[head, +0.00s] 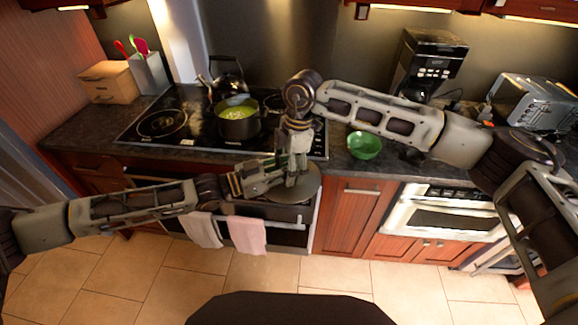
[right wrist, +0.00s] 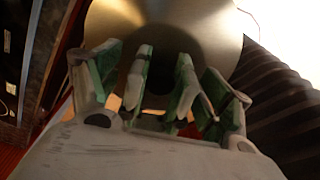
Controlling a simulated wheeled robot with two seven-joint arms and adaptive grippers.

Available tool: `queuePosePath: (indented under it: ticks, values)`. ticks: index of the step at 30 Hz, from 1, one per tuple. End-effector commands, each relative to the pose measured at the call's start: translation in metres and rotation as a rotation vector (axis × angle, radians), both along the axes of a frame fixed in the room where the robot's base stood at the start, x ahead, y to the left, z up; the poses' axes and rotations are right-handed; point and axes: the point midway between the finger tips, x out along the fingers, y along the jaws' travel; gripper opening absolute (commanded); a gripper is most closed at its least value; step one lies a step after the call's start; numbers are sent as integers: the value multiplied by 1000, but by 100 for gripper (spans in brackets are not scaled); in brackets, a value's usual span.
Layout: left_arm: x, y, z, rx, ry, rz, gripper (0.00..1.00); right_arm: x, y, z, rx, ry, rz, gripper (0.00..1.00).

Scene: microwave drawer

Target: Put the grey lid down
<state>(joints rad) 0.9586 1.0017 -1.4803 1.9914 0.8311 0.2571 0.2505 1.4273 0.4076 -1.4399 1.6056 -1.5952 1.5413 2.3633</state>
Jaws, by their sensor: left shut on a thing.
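The grey lid (head: 311,186) is a round disc held in the air in front of the stove's front edge. My left gripper (head: 280,176) comes in from the left and is shut on the lid, though the grip itself is largely hidden. My right gripper (head: 298,166) points down at the same spot, close to the left gripper and over the lid. In the right wrist view its green-padded fingers (right wrist: 160,85) are apart with the lid (right wrist: 205,22) behind them. I cannot tell whether they touch it.
A pot of green food (head: 238,125) and a kettle (head: 227,80) stand on the black cooktop (head: 160,140). A green bowl (head: 364,146) sits on the counter right of it. A toaster (head: 530,100) and coffee maker (head: 425,62) are farther right. Towels (head: 247,235) hang on the oven.

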Motion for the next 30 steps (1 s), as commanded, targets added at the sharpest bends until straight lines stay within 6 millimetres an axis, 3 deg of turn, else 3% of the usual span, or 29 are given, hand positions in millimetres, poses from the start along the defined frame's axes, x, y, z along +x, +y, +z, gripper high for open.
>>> queuePosePath:
  ticks: [3,19,30]
  values:
    - [0,0,1,0,-1,0,0,0,0,0,0,0,0,98]
    - [1,0,1,0,-1,1,0,0,-1,4,0,1,0,98]
    - [1,0,1,0,-1,1,0,2,-5,36,0,-1,0,98]
